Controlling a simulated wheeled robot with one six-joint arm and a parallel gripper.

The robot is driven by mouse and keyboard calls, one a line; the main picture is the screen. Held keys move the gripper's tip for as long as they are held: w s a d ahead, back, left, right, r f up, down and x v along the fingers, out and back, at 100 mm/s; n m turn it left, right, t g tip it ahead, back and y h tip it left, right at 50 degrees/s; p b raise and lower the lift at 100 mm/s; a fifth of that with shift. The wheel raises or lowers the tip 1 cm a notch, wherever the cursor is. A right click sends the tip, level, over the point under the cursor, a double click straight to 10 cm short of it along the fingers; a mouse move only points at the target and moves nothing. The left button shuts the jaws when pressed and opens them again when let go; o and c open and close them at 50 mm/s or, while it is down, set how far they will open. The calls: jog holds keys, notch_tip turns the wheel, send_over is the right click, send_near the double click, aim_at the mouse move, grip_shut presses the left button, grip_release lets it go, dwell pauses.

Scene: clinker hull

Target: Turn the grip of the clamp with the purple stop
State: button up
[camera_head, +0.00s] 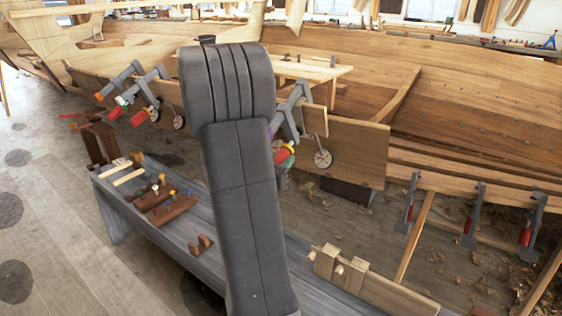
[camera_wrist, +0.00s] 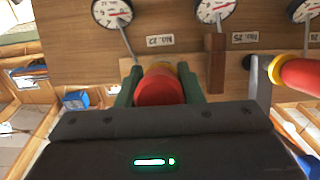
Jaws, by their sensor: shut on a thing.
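In the wrist view my gripper (camera_wrist: 159,80) has its two dark green fingers on either side of a red grip (camera_wrist: 158,92) and is shut on it. A yellow collar shows just behind the grip. In the head view my dark arm covers most of this area. A grey clamp (camera_head: 292,108) with a red grip (camera_head: 282,157) and a yellow part shows at the arm's right edge. A small purple patch (camera_head: 272,130) shows beside it, partly hidden by my arm. How far the grip is turned cannot be told.
Another red grip (camera_wrist: 302,76) with a yellow collar lies to the right in the wrist view. Dials (camera_wrist: 112,12) and a brown wooden block (camera_wrist: 216,65) are close by. More clamps (camera_head: 152,82) stand left of my arm. A grey bench (camera_head: 240,262) is below.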

jog(key=shift+f+b, duration=0.1)
jog(key=shift+b, duration=0.3)
jog(key=shift+f+m+y+b, duration=0.1)
jog(key=shift+m+y+b, duration=0.3)
jog(key=shift+b, duration=0.35)
jog(key=m+t+y+b, duration=0.1)
jog(key=m+y+b, duration=0.1)
jog(key=b, duration=0.3)
jog(key=shift+f+t+b, duration=0.15)
jog(key=shift+t+b, duration=0.15)
jog(key=shift+b, duration=0.1)
jog(key=m+b, duration=0.1)
jog(key=b, duration=0.2)
jog(key=shift+a+m+t+y, duration=0.1)
jog(key=shift+m+t+y, duration=0.2)
jog(key=shift+t+y, duration=0.1)
jog(key=shift+r+m+b, duration=0.3)
jog(key=shift+m+b, duration=0.1)
jog(key=shift+b, duration=0.55)
jog(key=o, duration=1)
jog(key=shift+r, duration=0.1)
